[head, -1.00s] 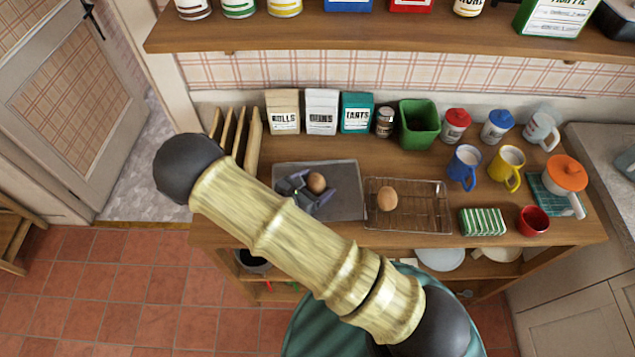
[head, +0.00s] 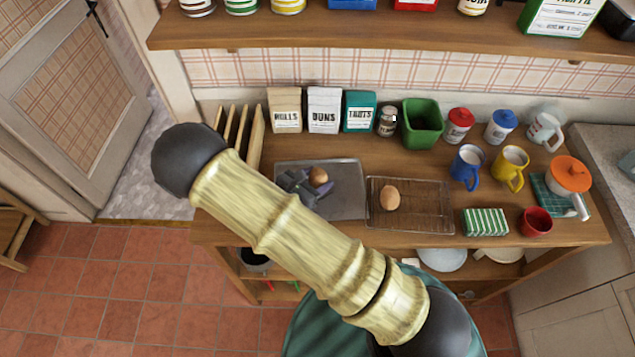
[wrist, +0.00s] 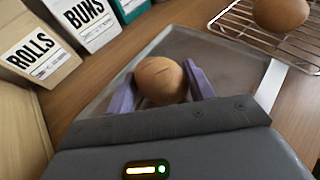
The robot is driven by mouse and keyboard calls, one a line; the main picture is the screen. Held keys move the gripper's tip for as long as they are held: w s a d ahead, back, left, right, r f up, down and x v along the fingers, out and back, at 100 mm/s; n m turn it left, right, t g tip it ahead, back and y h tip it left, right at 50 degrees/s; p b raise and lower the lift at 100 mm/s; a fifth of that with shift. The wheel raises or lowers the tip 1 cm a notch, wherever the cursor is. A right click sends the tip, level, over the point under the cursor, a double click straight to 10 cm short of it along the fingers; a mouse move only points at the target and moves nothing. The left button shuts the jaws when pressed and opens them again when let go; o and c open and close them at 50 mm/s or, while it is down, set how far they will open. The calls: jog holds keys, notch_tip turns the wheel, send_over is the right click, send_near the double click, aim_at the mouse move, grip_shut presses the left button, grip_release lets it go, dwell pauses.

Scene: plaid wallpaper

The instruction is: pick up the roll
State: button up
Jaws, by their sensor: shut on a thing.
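A round brown roll (wrist: 160,80) sits between the purple fingers of my gripper (wrist: 160,88) in the wrist view. My gripper is shut on this roll, with a finger against each side. In the head view the roll (head: 318,176) and my gripper (head: 309,187) are over the grey metal tray (head: 345,203). I cannot tell whether the roll touches the tray. A second brown roll (head: 390,197) lies on the wire rack (head: 425,222) to the right, apart from my gripper; it also shows in the wrist view (wrist: 280,12).
Behind the tray stand the ROLLS bag (head: 285,112), the BUNS bag (head: 323,112), the TARTS bag (head: 359,113), a small jar (head: 387,122) and a green bin (head: 422,125). Mugs and a pot (head: 568,172) are at right. A wooden slatted rack (head: 257,140) is left.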

aim_at(317, 176)
notch_tip(317, 176, up, 8)
jog(key=shift+r+b, duration=0.1)
jog(key=shift+b, duration=0.45)
jog(key=shift+d+f, duration=0.1)
jog(key=shift+f, duration=0.1)
